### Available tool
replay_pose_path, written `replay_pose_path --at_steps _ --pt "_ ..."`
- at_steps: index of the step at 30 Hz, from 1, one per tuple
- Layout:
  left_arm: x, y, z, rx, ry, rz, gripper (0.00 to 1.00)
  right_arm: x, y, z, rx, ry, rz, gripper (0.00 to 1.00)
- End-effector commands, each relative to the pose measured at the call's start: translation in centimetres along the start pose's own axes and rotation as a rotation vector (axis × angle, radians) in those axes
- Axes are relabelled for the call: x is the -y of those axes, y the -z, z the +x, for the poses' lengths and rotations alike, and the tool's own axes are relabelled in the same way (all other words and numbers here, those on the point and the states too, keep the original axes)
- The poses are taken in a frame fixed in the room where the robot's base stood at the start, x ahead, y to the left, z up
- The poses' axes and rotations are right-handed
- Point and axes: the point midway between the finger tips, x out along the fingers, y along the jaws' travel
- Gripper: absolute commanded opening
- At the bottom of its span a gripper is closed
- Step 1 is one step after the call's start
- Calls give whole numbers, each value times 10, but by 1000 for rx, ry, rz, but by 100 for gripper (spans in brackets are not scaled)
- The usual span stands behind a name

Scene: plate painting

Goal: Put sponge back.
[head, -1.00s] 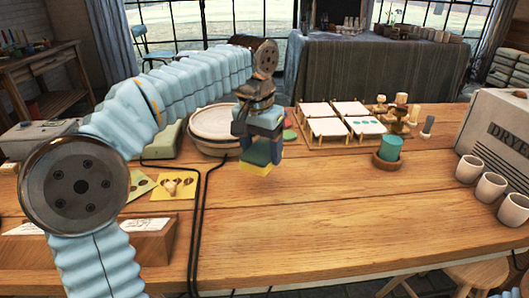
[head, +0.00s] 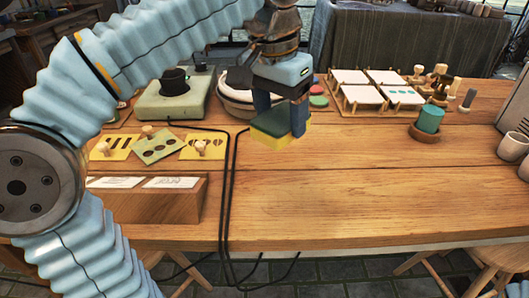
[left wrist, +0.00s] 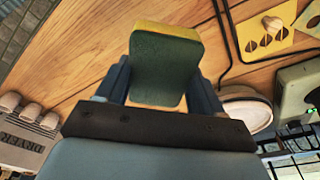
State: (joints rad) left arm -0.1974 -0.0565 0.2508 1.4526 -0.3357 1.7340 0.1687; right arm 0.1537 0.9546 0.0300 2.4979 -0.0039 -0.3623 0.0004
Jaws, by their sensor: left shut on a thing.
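The sponge (head: 272,135) is a block with a dark green layer and a yellow layer. My left gripper (head: 281,118) is shut on it, and in the head view it holds the sponge over the wooden table (head: 380,190). In the left wrist view the sponge (left wrist: 166,68) sits between the two blue fingers of the left gripper (left wrist: 160,85), green face toward the camera, yellow edge at the top. Whether it touches the table is hard to tell. My right gripper is not in view.
A round pale basin (head: 236,108) stands behind the sponge. A green cylinder in a terracotta saucer (head: 427,136), white tiles (head: 383,93) and wooden stamps are at the right. Yellow stencils (head: 203,148) and a wooden box (head: 150,200) lie left. Black cables cross the table; front middle is clear.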

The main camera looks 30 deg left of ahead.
Motion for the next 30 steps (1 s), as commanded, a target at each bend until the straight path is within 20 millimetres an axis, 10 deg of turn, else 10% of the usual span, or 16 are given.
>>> replay_pose_path --at_steps 6,16,30 --pt "-6 -26 -6 4 1 37 39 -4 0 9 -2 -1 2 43" --pt "57 25 43 6 2 36 39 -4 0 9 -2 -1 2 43" --pt "91 47 103 5 1 36 39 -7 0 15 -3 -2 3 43"
